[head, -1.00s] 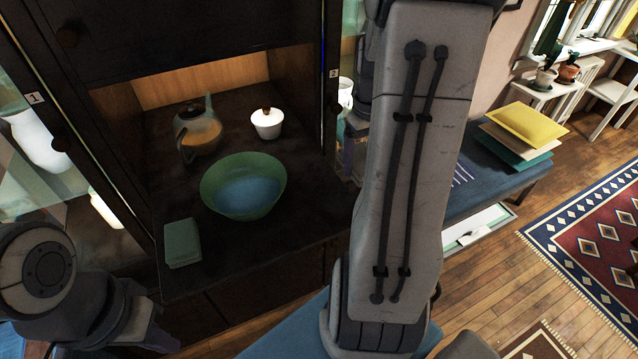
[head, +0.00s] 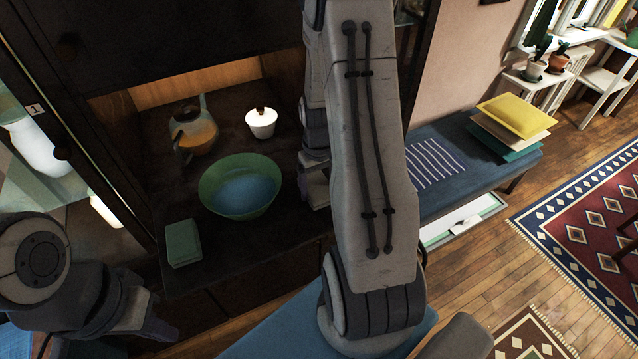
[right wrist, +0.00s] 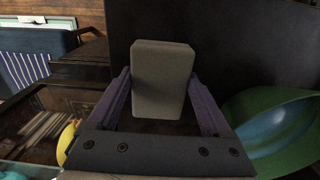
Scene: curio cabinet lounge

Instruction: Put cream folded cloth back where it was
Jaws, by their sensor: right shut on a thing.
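My right gripper (right wrist: 165,105) is shut on the cream folded cloth (right wrist: 163,80), which looks grey-beige in the dim light and stands up between the two purple fingers in the right wrist view. In the head view my right gripper (head: 312,190) is at the right side of the cabinet niche, partly behind my own forearm, and I cannot make out the cloth there. My left gripper (head: 150,325) is low at the left, in front of the cabinet; its fingertips are unclear.
A blue bench (head: 455,150) with a striped cloth (head: 433,163) and stacked cushions (head: 517,116) stands at right.

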